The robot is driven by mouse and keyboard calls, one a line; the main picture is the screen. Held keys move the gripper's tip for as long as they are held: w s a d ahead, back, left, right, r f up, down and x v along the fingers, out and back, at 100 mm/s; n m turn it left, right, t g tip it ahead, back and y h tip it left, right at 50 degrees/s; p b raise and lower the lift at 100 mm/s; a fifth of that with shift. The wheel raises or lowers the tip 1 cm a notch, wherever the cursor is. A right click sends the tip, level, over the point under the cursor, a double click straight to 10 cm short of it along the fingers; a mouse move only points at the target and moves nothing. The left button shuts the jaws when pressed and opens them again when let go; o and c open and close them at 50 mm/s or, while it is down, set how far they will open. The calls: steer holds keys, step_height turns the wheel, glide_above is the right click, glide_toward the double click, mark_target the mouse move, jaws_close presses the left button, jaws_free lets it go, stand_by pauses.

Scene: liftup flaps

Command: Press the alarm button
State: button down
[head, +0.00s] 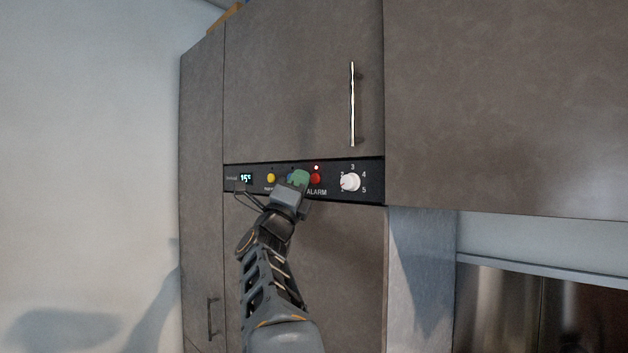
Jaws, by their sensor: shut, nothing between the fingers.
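The red alarm button (315,179) sits on a black control panel (334,193), above the white word ALARM. A small red light (317,167) glows just above it.
A yellow button (270,178) and a lit display (246,178) are on the panel's left. A white numbered knob (350,182) is right of the red button. A grey cabinet door (290,85) with a vertical handle (352,104) is above.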

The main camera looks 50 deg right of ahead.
steer(key=shift+d, duration=0.15)
steer(key=shift+d+b, duration=0.25)
steer(key=shift+b, duration=0.05)
steer(key=shift+d, duration=0.45)
stand_by(1.0)
steer(key=shift+a, duration=0.2)
steer(key=shift+a+b, duration=0.6)
steer(key=shift+a, duration=0.05)
steer(key=shift+a, duration=0.1)
steer(key=shift+w+a+b, duration=0.2)
steer(key=shift+a+b, duration=0.7)
steer(key=shift+a, duration=1.5)
